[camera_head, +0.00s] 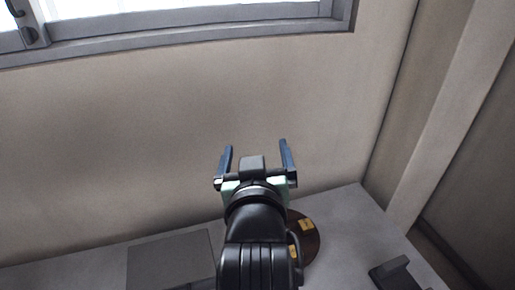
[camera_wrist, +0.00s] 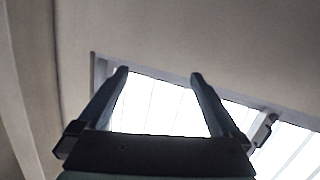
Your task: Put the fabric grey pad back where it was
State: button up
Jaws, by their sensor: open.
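A flat grey square (camera_head: 170,259), which looks like the fabric grey pad, lies on the grey tabletop (camera_head: 85,270) at the lower left of the head view. Its lower edge is cut off by the frame. My gripper (camera_head: 256,146) is raised in front of the wall, up and to the right of the pad. Its two blue fingers are spread with nothing between them. The wrist view shows my gripper (camera_wrist: 159,73) open and empty, facing the window; no pad shows there.
A round brown piece (camera_head: 307,240) with yellow patches lies on the table, partly hidden by my arm. A dark object (camera_head: 394,273) sits at the lower right. The wall (camera_head: 130,130) and window frame (camera_head: 190,32) rise behind. The table's right edge is near the dark object.

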jog(key=s+r+t, duration=0.3)
jog(key=s+r, duration=0.1)
jog(key=r, duration=0.6)
jog(key=s+r+m+t, duration=0.1)
jog(key=s+r+t, duration=0.3)
jog(key=r, duration=0.7)
jog(key=s+r+t, duration=0.4)
jog(key=s+r, duration=0.2)
jog(key=r, duration=0.4)
jog(key=shift+r, duration=0.2)
jog(key=shift+d, duration=0.1)
